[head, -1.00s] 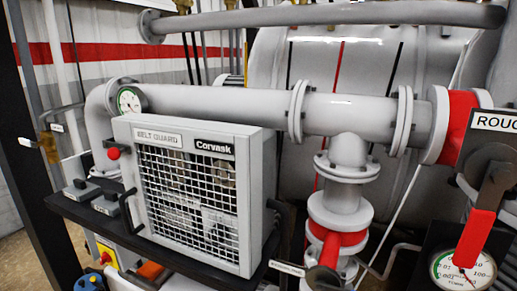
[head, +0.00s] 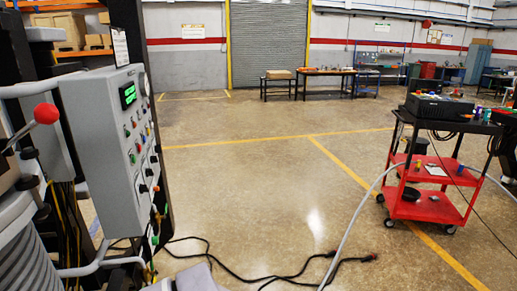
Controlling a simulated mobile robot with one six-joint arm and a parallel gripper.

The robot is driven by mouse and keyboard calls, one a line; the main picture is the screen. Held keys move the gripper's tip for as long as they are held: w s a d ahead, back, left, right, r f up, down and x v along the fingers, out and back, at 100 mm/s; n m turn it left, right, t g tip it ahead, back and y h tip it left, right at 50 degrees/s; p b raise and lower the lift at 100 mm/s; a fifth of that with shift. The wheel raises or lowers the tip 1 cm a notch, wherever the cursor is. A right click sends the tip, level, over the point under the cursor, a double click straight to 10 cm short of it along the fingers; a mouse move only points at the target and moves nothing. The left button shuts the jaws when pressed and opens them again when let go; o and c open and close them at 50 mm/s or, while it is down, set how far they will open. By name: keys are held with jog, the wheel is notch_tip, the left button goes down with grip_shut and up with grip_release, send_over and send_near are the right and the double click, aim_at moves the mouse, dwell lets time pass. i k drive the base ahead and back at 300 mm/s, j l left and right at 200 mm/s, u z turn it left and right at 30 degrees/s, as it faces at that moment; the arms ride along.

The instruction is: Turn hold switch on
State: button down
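A grey control panel (head: 107,150) stands at the left in the head view, seen at a steep angle. Its face carries a small green-lit display (head: 128,95) and several small knobs, switches and coloured buttons below it. The labels are too small to read, so I cannot tell which one is the hold switch. My gripper is not in view.
A red ball-ended lever (head: 46,113) stands out left of the panel. Black cables (head: 270,277) and a grey hose (head: 357,215) lie on the floor. A red cart (head: 425,207) stands at right. The middle floor is open; work tables (head: 327,72) stand at the back.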

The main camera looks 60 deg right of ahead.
aim_at(154, 159)
jog(key=z, duration=0.85)
jog(key=k+j+z, duration=0.1)
jog(key=k, duration=0.75)
jog(key=i+l, duration=0.2)
jog(key=i, duration=0.3)
jog(key=i+l, duration=0.2)
jog(key=i, duration=0.35)
jog(key=i+l+u, duration=0.1)
jog(key=i+l, duration=0.15)
jog(key=i, duration=0.25)
jog(key=i+l, duration=0.25)
jog(key=i, duration=0.25)
jog(key=i+l, duration=0.25)
jog(key=i, duration=0.3)
jog(key=j+u, duration=0.05)
